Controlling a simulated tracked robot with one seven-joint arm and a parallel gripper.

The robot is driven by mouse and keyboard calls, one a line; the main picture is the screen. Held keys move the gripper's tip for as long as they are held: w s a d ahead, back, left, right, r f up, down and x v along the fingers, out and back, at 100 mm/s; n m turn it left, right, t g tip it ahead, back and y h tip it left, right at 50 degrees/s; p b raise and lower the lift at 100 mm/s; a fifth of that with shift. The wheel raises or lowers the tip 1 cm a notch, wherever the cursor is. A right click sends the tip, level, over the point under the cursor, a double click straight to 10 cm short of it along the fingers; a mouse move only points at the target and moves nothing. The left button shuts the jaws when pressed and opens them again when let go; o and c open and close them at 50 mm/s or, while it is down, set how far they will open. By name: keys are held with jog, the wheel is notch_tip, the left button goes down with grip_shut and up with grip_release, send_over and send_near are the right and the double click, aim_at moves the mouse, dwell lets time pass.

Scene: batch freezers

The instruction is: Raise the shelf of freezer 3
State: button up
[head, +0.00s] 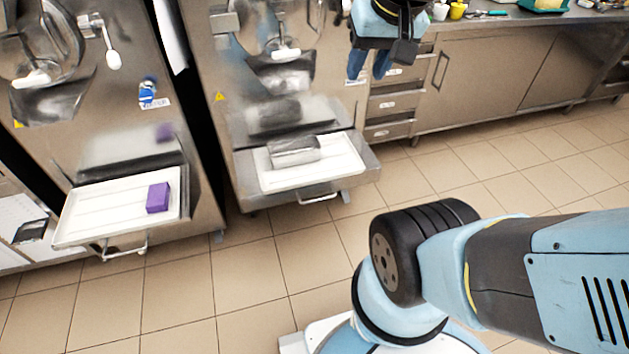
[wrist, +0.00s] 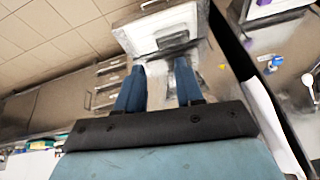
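Two steel freezers stand side by side in the head view, and I cannot read a number on either. The left freezer's shelf (head: 192,208) bears a white tray (head: 88,215) with a purple block (head: 158,197) on it. The right freezer's shelf (head: 366,160) bears a white tray (head: 335,172) with a metal container (head: 293,151) lying on it. A handle (head: 318,199) sticks out at this shelf's front. My gripper (head: 368,78) is open and empty, raised above and right of the right shelf. In the wrist view its blue fingers (wrist: 160,70) are apart, with the right shelf beyond them.
Steel cabinets with drawers (head: 391,104) stand right of the right freezer. The counter above carries a yellow cup (head: 458,9) and other small items. Each freezer has a spout and lever, such as the white-tipped lever (head: 112,58). The tiled floor (head: 250,265) before the freezers is clear.

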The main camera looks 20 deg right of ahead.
aim_at(321, 199)
jog(key=w+d+f+m+g+y, duration=0.2)
jog(key=w+f+m+y, duration=0.1)
jog(key=w+f+m, duration=0.5)
jog(key=w+d+f+m+g+y, duration=0.1)
jog(key=w+d+f+m+y, duration=0.25)
jog(key=f, duration=0.65)
jog(key=w+f+m+g+y, duration=0.2)
jog(key=w+f+m+y, duration=0.1)
jog(key=w+f+m, duration=0.5)
jog(key=s+d+f+m+t+y, duration=0.1)
jog(key=s+d+f+m+t, duration=0.35)
jog(key=f+m, duration=1.15)
jog(key=w+d+f+m+t+y, duration=0.1)
jog(key=f+m+t, duration=0.75)
jog(key=f, duration=1.25)
jog(key=shift+m+g, duration=0.6)
jog(key=shift+m, duration=0.1)
jog(key=x, duration=1.3)
jog(key=shift+w+a+f, duration=0.2)
jog(key=shift+a, duration=0.15)
grip_shut()
